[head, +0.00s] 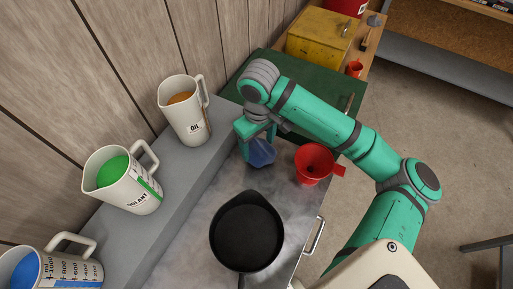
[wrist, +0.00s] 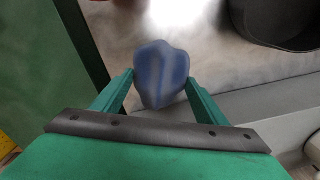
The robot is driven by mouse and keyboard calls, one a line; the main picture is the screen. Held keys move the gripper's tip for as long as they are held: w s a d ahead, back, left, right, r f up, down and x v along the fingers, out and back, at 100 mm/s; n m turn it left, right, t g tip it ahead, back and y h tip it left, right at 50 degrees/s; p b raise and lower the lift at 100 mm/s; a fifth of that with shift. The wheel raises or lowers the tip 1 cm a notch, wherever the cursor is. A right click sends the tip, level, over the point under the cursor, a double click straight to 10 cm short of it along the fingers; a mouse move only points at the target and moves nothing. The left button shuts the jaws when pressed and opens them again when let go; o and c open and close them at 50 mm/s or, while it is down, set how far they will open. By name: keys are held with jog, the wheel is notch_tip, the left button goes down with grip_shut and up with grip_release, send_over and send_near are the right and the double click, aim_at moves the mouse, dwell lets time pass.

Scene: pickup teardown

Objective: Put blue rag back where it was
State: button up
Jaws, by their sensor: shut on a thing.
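The blue rag (head: 262,153) is a small crumpled cloth. My gripper (head: 257,143) is shut on it, close over the grey metal worktop (head: 190,225). In the wrist view the rag (wrist: 161,75) sits between the two green fingertips (wrist: 160,85), with the worktop behind it. I cannot tell whether the rag touches the surface. Part of it is hidden by the fingers in the head view.
A red funnel (head: 314,163) stands right of the rag and a black pan (head: 246,232) in front of it. Jugs, including the oil jug (head: 184,115) and the coolant jug (head: 122,181), stand on the raised ledge (head: 165,190). A yellow box (head: 316,40) is at the back.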

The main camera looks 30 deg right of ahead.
aim_at(257, 149)
jog(key=f, duration=0.1)
jog(key=w+f, duration=0.1)
jog(key=f, duration=0.1)
jog(key=shift+d+f, duration=0.1)
jog(key=shift+f, duration=0.6)
jog(key=shift+f, duration=0.15)
jog(key=o, duration=1)
notch_tip(257, 149, up, 12)
jog(key=shift+w+r, duration=0.1)
jog(key=shift+r, duration=0.1)
